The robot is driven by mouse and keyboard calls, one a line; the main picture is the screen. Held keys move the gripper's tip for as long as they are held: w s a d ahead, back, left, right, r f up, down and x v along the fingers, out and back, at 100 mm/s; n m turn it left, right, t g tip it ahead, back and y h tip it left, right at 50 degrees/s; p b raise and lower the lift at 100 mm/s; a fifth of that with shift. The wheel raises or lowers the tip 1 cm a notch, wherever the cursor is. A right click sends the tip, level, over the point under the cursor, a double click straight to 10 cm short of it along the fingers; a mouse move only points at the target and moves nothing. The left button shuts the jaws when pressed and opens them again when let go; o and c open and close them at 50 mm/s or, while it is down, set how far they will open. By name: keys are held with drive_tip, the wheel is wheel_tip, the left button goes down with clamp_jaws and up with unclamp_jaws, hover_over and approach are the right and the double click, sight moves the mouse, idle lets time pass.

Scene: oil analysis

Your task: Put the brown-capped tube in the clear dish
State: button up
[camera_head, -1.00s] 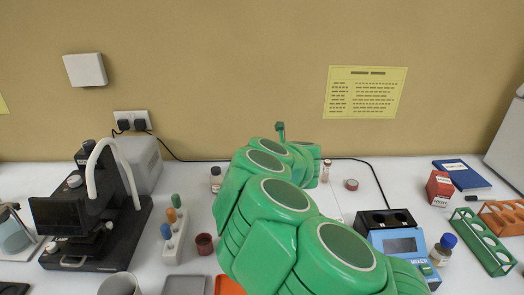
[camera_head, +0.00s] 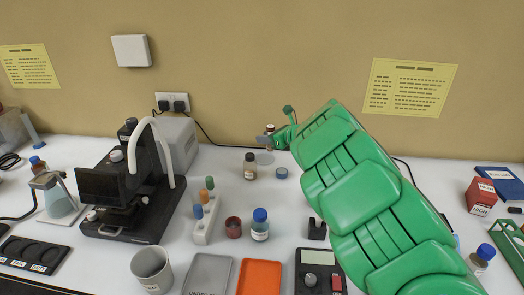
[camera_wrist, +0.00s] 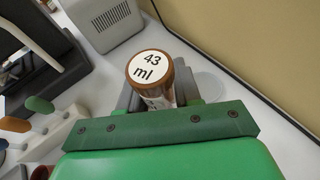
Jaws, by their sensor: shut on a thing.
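My gripper (camera_head: 270,141) is shut on the brown-capped tube (camera_wrist: 151,73), whose white cap top reads "43 ml". In the head view the tube (camera_head: 270,129) shows small between the jaws, near the back wall. It is held close to upright above the table. A faint clear round shape, which looks like the clear dish (camera_head: 264,158), lies on the table just below the gripper. In the wrist view its pale outline (camera_wrist: 208,86) shows to the right of the tube, partly hidden by the gripper.
A rack of coloured stoppers (camera_head: 205,218), a blue-capped bottle (camera_head: 260,225) and a black microscope-like device (camera_head: 125,195) are farther left or forward. A cable runs along the wall.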

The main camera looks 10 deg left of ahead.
drive_tip(key=shift+w+a+f, duration=0.55)
drive_tip(key=shift+w+f, duration=0.85)
drive_tip(key=shift+w, duration=0.45)
drive_tip(key=shift+w+a+f, duration=0.5)
drive_tip(key=shift+w+f, duration=0.85)
drive_tip(key=shift+w, duration=0.45)
drive_tip(key=shift+w+a+f, duration=0.55)
drive_tip(key=shift+w+f, duration=0.85)
drive_tip(key=shift+w, duration=0.45)
drive_tip(key=shift+w+f, duration=0.45)
drive_tip(key=shift+w, duration=0.05)
wheel_tip(320, 180, down, 3)
drive_tip(key=shift+a+f, duration=0.1)
drive_tip(key=shift+f, duration=0.05)
drive_tip(key=o, duration=1)
drive_tip(key=shift+o, duration=0.2)
